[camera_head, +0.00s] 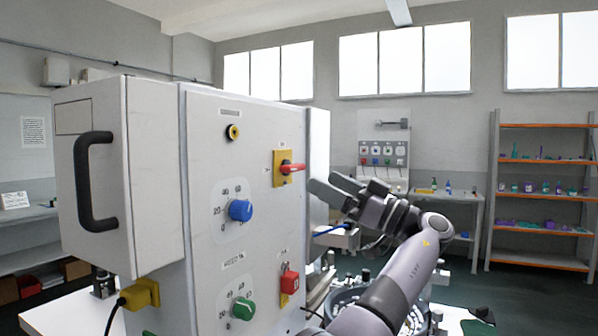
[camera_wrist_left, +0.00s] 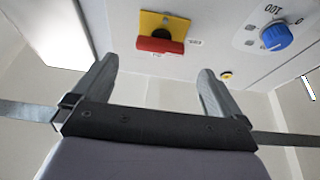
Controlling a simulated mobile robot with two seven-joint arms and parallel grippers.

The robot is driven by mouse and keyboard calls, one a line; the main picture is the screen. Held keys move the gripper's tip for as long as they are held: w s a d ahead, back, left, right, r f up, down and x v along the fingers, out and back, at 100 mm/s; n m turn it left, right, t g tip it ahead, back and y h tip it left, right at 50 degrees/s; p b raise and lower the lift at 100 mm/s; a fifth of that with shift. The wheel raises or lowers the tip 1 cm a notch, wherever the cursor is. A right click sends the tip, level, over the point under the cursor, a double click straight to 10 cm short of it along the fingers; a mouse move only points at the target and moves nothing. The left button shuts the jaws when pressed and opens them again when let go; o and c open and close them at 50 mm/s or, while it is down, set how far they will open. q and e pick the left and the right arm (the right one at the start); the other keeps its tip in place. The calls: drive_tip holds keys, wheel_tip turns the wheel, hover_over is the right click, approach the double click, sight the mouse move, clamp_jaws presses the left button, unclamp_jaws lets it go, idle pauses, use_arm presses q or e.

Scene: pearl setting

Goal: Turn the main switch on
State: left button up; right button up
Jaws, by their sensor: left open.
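The main switch, a red rotary handle (camera_head: 292,168) on a yellow plate (camera_head: 279,178), sits at the upper right of the white panel's front face. Its handle lies roughly horizontal, pointing right in the head view. My left gripper (camera_head: 323,183) is open and empty, just right of the handle and slightly below it in the head view. In the left wrist view, the red handle (camera_wrist_left: 160,45) appears ahead of the open left gripper (camera_wrist_left: 157,69), between the directions of its fingertips, with no visible contact. The labels beside it are unreadable. My right gripper is out of view.
The panel (camera_head: 205,130) also carries a blue knob (camera_head: 240,210), a green knob (camera_head: 243,308), a yellow-ringed button (camera_head: 233,132) and a lower red switch (camera_head: 289,282). A black door handle (camera_head: 83,180) sticks out at left. Shelves (camera_head: 545,190) stand far right.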

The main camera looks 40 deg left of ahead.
sight(299, 169)
use_arm(q)
drive_tip(key=p+x, duration=0.1)
drive_tip(key=x, duration=0.5)
drive_tip(key=shift+s+a+r, duration=0.1)
drive_tip(key=shift+a+r, duration=0.05)
drive_tip(key=shift+a, duration=0.1)
drive_tip(key=c, duration=1)
